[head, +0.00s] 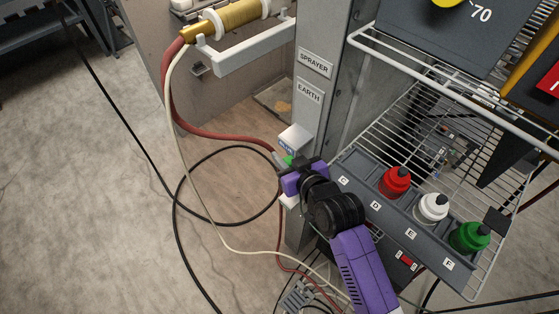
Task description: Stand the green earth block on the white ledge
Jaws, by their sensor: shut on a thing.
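My gripper (284,168) is in front of the grey post, below the EARTH label, and is shut on the green earth block (288,160). Only a small green patch of the block shows; my gripper hides the rest. A white box (295,138) with a blue label is on the post just above the block. A white ledge (289,201) juts from the post just below my gripper, mostly hidden by my arm. I cannot tell whether the block touches the ledge or the box.
A red hose (172,100) runs toward the block, and a black cable (178,205) loops on the floor. A brass sprayer (235,18) rests on a white bracket (240,52). A wire rack holds a grey tray (360,170) with red (395,182), white (431,208) and green (470,237) bottles.

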